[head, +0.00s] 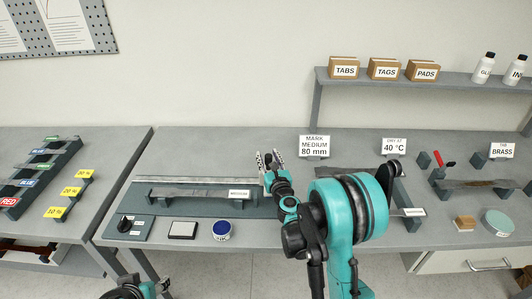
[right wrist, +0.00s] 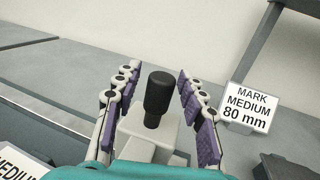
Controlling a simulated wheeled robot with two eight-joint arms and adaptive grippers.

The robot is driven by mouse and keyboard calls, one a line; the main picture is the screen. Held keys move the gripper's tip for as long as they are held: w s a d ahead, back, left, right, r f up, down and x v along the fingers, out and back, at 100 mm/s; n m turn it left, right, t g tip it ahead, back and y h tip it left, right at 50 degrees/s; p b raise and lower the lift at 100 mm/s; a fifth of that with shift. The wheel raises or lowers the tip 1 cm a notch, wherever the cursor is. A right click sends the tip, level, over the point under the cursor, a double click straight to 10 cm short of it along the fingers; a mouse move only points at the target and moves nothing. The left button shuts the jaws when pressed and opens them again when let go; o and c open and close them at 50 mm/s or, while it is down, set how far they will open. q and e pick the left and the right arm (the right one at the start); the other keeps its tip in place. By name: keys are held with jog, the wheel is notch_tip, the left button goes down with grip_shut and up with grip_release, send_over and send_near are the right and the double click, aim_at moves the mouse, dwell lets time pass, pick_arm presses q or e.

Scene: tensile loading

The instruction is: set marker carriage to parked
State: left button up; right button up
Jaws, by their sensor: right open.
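The marker carriage is a pale grey block with an upright black knob (right wrist: 159,92) in the right wrist view. My right gripper (right wrist: 155,105) is open, with a purple-padded finger on each side of the knob; I cannot tell whether they touch it. In the head view my right gripper (head: 270,163) is at the right end of the pale rail (head: 195,180) on the marking station, and it hides most of the carriage. My left gripper (head: 150,288) shows only partly at the bottom edge, low in front of the bench, and its jaws are unclear.
The "MARK MEDIUM 80 mm" sign (head: 314,146) stands behind and right of the right gripper. My right arm hides part of the bench's middle.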

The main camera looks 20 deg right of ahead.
jog(key=shift+w, duration=1.6)
grip_shut()
